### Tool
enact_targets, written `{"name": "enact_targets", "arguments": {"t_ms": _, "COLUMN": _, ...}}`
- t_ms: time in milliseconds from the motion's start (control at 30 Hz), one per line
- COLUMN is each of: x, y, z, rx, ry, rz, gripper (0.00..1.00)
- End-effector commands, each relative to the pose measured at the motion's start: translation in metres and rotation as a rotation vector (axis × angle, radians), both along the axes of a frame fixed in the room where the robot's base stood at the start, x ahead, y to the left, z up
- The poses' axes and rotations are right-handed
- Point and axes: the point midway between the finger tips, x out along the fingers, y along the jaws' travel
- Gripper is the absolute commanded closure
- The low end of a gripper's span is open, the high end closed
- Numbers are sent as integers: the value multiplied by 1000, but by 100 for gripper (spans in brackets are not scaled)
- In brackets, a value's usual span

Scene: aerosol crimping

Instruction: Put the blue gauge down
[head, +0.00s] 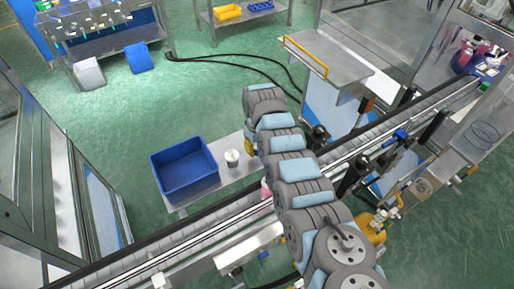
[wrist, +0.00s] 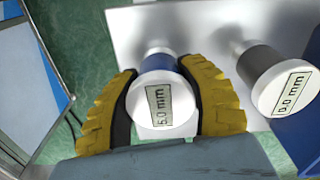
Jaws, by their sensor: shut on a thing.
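The blue gauge (wrist: 162,98) is in the wrist view, with a white round top, a label that seems to read 5.0 mm, and a blue body behind it. My gripper (wrist: 165,105) has its yellow fingers shut on it, one on each side. The gauge's far end overlaps the edge of the light grey table (wrist: 210,20); I cannot tell whether it touches the table. In the head view my arm hides the blue gauge and most of my gripper.
A second gauge (wrist: 278,82), with a dark grey body and white top, stands close on the right in the wrist view; a white-topped gauge (head: 232,157) shows in the head view. A blue bin (head: 185,168) is on the table's left. A conveyor (head: 215,222) runs in front.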

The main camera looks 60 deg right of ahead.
Motion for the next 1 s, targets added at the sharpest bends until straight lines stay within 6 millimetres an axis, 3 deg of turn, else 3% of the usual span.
{"name": "enact_targets", "arguments": {"t_ms": 67, "x": 0, "y": 0, "z": -2, "rx": 0, "ry": 0, "rz": 1, "gripper": 97}}
{"name": "enact_targets", "arguments": {"t_ms": 100, "x": 0, "y": 0, "z": -3, "rx": 1, "ry": 0, "rz": 1, "gripper": 54}}
{"name": "enact_targets", "arguments": {"t_ms": 200, "x": 0, "y": 0, "z": -2, "rx": 0, "ry": 0, "rz": 1, "gripper": 29}}
{"name": "enact_targets", "arguments": {"t_ms": 667, "x": 1, "y": -1, "z": 5, "rx": -2, "ry": -1, "rz": 0, "gripper": 29}}
{"name": "enact_targets", "arguments": {"t_ms": 1000, "x": 1, "y": 0, "z": 37, "rx": 0, "ry": -1, "rz": 1, "gripper": 29}}
